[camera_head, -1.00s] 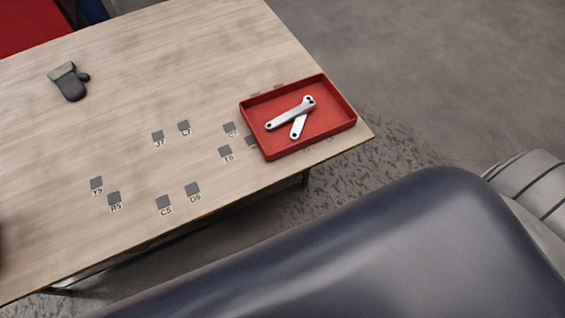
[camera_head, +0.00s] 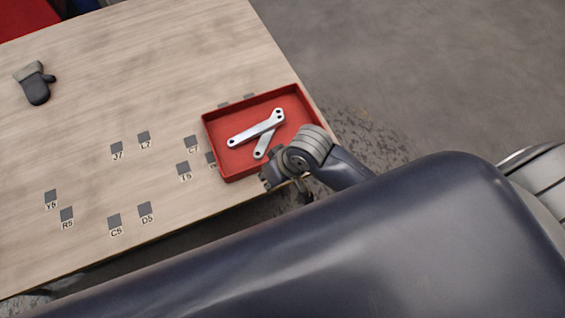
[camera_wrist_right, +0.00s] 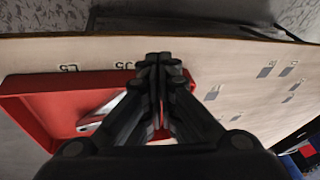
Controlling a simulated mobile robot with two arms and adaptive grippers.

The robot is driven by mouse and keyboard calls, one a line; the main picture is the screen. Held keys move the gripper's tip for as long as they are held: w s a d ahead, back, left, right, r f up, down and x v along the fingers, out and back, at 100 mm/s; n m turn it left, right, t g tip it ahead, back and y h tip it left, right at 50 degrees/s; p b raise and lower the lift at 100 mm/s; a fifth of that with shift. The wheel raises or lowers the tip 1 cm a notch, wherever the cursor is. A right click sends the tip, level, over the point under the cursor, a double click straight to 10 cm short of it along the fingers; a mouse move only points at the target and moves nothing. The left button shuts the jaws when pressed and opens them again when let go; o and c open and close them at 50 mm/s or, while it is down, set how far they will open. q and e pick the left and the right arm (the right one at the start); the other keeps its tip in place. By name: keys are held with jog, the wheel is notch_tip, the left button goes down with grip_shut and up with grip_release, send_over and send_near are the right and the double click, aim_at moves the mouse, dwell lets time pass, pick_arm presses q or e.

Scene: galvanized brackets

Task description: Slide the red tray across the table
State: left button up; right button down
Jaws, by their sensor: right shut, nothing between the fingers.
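The red tray (camera_head: 226,158) is a shallow rectangular tray near the right end of the wooden table (camera_head: 90,110). Two silvery brackets (camera_head: 250,129) lie crossed in it. My right gripper (camera_head: 268,181) is at the tray's near side, by the table's front edge, and partly hides that wall. In the right wrist view, the shut fingers (camera_wrist_right: 160,60) point over the tabletop, with the red tray (camera_wrist_right: 50,85) to their left and below. I cannot tell whether they touch the tray. My left gripper is out of view.
Small grey squares with printed labels (camera_head: 145,209) are spread over the table left of the tray. The tabletop between mitten and tray is clear apart from the squares.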

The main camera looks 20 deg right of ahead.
notch_tip(320, 180, up, 4)
jog(key=s+a, duration=0.1)
jog(key=w+d+m+g+h, duration=0.2)
jog(key=w+d+g+h, duration=0.1)
jog(key=d, duration=0.4)
jog(key=f, duration=0.3)
jog(key=w+f, duration=0.1)
jog(key=f, duration=0.6)
jog(key=shift+w+d+f+p, duration=0.15)
jog(key=shift+w+f+p, duration=0.2)
jog(key=shift+w, duration=0.05)
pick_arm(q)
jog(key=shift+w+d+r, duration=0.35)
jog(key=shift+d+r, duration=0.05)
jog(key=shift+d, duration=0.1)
pick_arm(e)
jog(key=shift+w+f, duration=0.1)
jog(key=shift+w, duration=0.8)
